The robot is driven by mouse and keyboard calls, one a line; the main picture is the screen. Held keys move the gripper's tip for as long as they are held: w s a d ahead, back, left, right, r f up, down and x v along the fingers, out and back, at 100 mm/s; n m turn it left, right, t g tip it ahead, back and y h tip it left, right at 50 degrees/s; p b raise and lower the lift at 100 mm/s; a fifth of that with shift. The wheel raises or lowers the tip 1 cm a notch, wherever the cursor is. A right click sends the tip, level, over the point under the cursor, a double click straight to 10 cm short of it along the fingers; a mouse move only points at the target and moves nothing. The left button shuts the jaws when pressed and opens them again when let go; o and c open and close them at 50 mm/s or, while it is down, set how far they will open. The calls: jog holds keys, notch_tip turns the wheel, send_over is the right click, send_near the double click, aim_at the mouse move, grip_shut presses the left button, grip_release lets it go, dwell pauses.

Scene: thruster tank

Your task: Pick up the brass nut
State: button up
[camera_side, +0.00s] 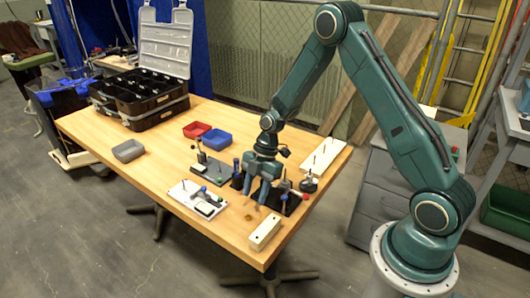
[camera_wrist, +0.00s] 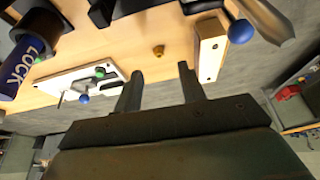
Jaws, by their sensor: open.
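The brass nut (camera_wrist: 158,50) lies on the wooden table in the wrist view, ahead of the gap between my fingers. In the side view it is a tiny brass spot (camera_side: 248,217) on bare wood, left of the pale wooden block. My gripper (camera_wrist: 159,72) is open and empty, with its two fingers apart. In the side view my gripper (camera_side: 258,192) points down above the table, behind the nut and apart from it. Nothing hides the nut in the wrist view.
The pale wooden block (camera_side: 265,232) with holes lies right of the nut. A white fixture plate (camera_side: 185,200) with a blue knob lies to the left. Black fixtures (camera_side: 282,203) stand close to my gripper. Red (camera_side: 197,129) and blue (camera_side: 216,140) bins and a black case (camera_side: 135,117) sit farther back.

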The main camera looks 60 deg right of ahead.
aim_at(249, 215)
jog(key=shift+a+f, duration=0.2)
jog(key=shift+f, duration=0.3)
jog(key=shift+f, duration=0.1)
jog(key=shift+x, duration=2.45)
jog(key=shift+w, duration=0.1)
grip_shut()
